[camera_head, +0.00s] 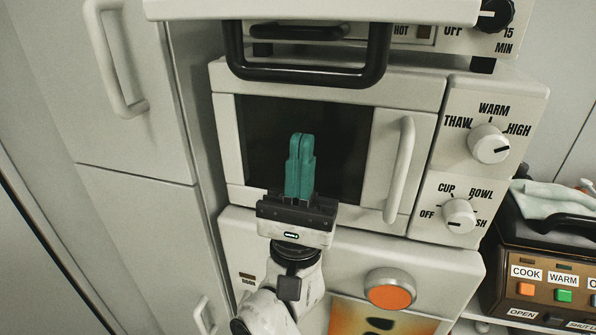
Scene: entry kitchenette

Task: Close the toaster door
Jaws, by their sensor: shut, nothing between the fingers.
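The toaster stands at the top of the view, and most of it is cut off by the upper edge. Its door (310,9) shows as a pale slab edge jutting toward me, so it looks lowered open. A thick black handle (305,75) hangs beneath that slab. The door's hinge and the toaster's inside are out of view. My gripper (301,138) has teal fingers pressed together, empty and pointing up. It is below the black handle in the picture, in front of the microwave's dark window, apart from the handle.
A pale microwave (408,88) with a vertical handle (400,170) and two knobs is under the toaster. Below it is another appliance with an orange button (389,295). Cabinet doors (135,240) are at left; a brown appliance (550,265) with coloured buttons is at right.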

